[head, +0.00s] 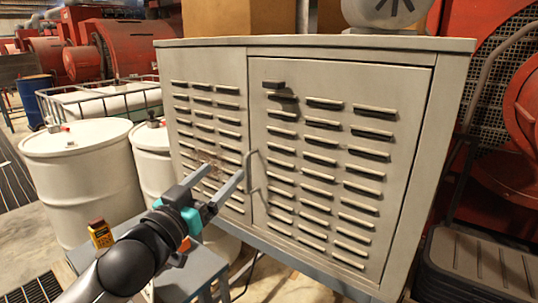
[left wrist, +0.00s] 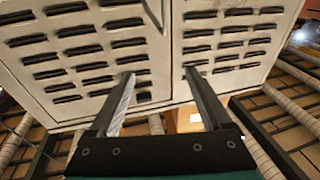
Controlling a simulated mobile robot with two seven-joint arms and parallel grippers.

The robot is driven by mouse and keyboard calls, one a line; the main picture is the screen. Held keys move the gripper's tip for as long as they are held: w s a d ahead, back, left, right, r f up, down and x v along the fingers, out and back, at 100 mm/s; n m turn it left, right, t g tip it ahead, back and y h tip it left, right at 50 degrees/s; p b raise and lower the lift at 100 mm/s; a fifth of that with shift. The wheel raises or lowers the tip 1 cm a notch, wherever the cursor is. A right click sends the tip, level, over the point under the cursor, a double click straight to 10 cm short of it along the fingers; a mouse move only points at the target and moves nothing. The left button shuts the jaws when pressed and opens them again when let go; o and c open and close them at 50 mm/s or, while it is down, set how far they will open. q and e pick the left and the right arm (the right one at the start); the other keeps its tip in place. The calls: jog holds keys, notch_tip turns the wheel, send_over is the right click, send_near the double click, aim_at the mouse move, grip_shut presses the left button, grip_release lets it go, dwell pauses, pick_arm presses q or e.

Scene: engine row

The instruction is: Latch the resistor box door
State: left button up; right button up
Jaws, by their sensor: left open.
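The resistor box (head: 205,60) is a grey louvred cabinet that fills the middle of the head view. Its door (head: 340,85) is the right panel and sits in its frame; I cannot tell whether it is fully flush. My left gripper (head: 224,172) is open in front of the panels, with one finger close to the handle; contact is unclear. In the left wrist view the open, empty fingers (left wrist: 158,75) point at the box, and the handle (left wrist: 152,12) shows at the top.
White drums (head: 80,165) stand left of the box. A grey stool or small table (head: 195,272) with a yellow device (head: 100,234) is below my left arm. Dark stacked steps (head: 480,265) and red machinery stand at the right.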

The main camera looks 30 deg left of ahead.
aim_at(270, 86)
pick_arm(q)
notch_tip(270, 86, up, 9)
jog(key=d+m+t+h, duration=0.2)
jog(key=m+t+h, duration=0.1)
jog(key=h, duration=0.2)
jog(key=shift+y, duration=0.3)
jog(key=x, duration=0.4)
jog(key=p+x, duration=0.1)
jog(key=x, duration=0.3)
jog(key=p+x, duration=0.1)
jog(key=x, duration=0.3)
jog(key=shift+s+d+r, duration=0.1)
jog(key=shift+s+r, duration=0.05)
jog(key=shift+r, duration=0.25)
jog(key=shift+p+x, duration=0.6)
jog(key=shift+x, duration=0.65)
pick_arm(e)
jog(key=shift+s+r, duration=0.15)
jog(key=shift+r, duration=0.65)
jog(key=shift+s+r, duration=0.1)
jog(key=shift+r, duration=0.7)
pick_arm(q)
jog(key=shift+f, duration=0.1)
jog(key=shift+c, duration=0.3)
grip_shut()
